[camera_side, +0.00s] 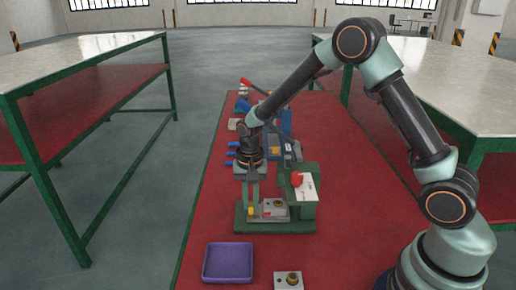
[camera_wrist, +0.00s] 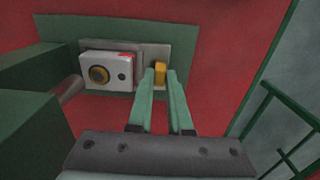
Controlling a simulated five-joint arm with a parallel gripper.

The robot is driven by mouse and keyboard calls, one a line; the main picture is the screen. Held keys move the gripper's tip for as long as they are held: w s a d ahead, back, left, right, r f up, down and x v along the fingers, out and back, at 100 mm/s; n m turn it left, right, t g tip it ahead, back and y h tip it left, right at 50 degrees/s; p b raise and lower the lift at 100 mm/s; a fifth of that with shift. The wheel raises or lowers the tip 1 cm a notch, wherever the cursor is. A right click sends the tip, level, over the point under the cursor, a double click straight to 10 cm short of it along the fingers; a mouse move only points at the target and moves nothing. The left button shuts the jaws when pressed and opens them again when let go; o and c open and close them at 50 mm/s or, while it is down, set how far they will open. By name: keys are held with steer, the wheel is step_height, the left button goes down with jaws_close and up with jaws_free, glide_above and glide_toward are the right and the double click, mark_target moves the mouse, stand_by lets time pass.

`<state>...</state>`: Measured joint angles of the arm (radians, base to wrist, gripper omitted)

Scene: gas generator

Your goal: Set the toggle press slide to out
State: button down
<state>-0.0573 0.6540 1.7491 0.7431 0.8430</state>
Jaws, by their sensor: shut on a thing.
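The toggle press (camera_side: 306,178) is a green frame on a green base plate, with a white panel and a red part on its upright. Its grey slide (camera_wrist: 150,47) lies on the base, and a light block (camera_wrist: 105,72) with a brass round centre sits on it. A yellow tab (camera_wrist: 160,70) stands at the slide's outer end; it also shows in the side view (camera_side: 250,211). My gripper (camera_wrist: 160,82) points down with its green fingers shut on the yellow tab. The contact is partly hidden. The block is beside the press upright, not fully under it.
A purple tray (camera_side: 228,263) and a small light block with a brass top (camera_side: 289,281) are in front of the press on the red bench. Behind my gripper stand fixtures with blue handles (camera_side: 232,153) and a red lever (camera_side: 252,88). The bench's left edge is close by.

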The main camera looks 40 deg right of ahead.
steer(key=w+a, duration=0.5)
steer(key=w, duration=0.1)
steer(key=shift+a, duration=0.4)
steer(key=c, duration=0.8)
jaws_free()
steer(key=shift+c, duration=0.2)
steer(key=shift+s, duration=0.1)
step_height(320, 180, up, 12)
steer(key=shift+r, duration=0.15)
